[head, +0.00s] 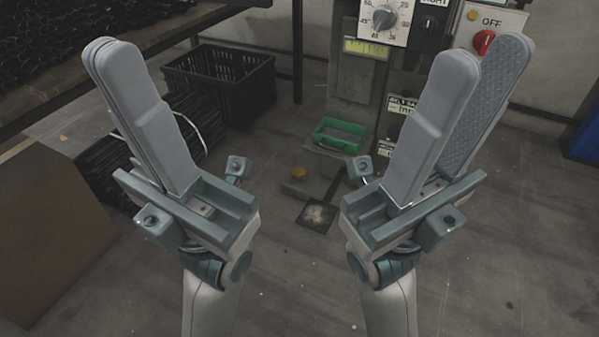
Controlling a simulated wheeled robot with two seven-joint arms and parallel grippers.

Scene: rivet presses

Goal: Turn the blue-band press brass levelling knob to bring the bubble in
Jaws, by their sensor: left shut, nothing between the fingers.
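A grey-green press (353,88) stands at the back centre. A small brass-coloured knob (299,172) sits low on its foot, between my two grippers in the picture. A yellow-green level vial (365,48) is on the press front under a dial; I cannot make out where its bubble is. No blue band shows on the visible part of the press. My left gripper (108,57) is shut and empty, pointing up at the left, well apart from the knob. My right gripper (481,65) is open and empty at the right, covering part of the press.
A green tray (340,134) is on the press. A white box with a red OFF switch (483,42) is at the upper right. A black crate (220,80) and a bench (60,85) stand left, a brown box (45,235) lower left. Floor between my arms is clear.

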